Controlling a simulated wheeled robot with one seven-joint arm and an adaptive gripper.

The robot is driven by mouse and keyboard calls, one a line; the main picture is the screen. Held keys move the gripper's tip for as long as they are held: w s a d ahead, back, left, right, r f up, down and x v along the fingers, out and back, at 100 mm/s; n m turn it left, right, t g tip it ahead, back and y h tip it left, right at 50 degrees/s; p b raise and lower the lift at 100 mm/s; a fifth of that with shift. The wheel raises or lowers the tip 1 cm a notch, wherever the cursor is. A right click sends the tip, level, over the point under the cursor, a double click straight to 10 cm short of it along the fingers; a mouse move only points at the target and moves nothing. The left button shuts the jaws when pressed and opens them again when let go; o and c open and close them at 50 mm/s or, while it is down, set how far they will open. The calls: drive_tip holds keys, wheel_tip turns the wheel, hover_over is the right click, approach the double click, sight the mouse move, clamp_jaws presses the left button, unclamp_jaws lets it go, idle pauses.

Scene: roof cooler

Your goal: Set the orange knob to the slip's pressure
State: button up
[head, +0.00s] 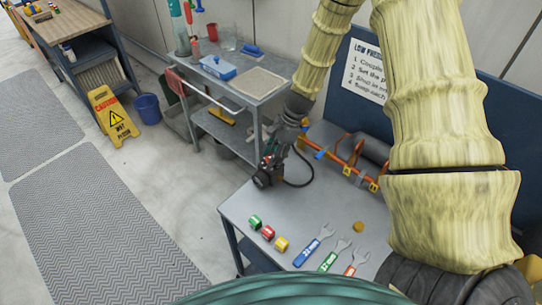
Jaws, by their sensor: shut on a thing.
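My gripper (267,174) is over the left back part of the grey worktable, shut on a small dark fitting. The fingers hide most of that fitting, and its details are too small to make out. I cannot pick out an orange knob for certain. An orange pipe assembly (345,161) with blue and yellow fittings lies right of my gripper. A small orange-yellow round piece (358,227) lies apart on the worktable. A white notice (366,72) headed "LOW PRESSURE" with numbered steps is on the blue back panel, partly covered by my arm. No pressure figure is readable.
The worktable (322,212) carries green, red and yellow small parts (268,233) and several wrenches (313,246) at its front. A black hose (304,182) curves beside my gripper. A grey cart (258,80) stands behind; a yellow caution sign (112,115) is at left.

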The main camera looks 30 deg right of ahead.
drive_tip(key=shift+s+a+f, duration=0.15)
drive_tip(key=shift+s+f, duration=0.1)
drive_tip(key=shift+s, duration=0.15)
drive_tip(key=o, duration=1)
drive_tip(key=shift+o, duration=0.2)
drive_tip(key=shift+r, duration=0.15)
drive_tip(key=shift+w, duration=0.1)
drive_tip(key=shift+r, duration=0.1)
drive_tip(key=shift+w+d+r, duration=0.15)
drive_tip(key=shift+d+r, duration=0.15)
drive_tip(key=shift+r, duration=0.25)
drive_tip(key=v, duration=1)
drive_tip(key=shift+d+r, duration=0.2)
drive_tip(key=shift+r, duration=0.05)
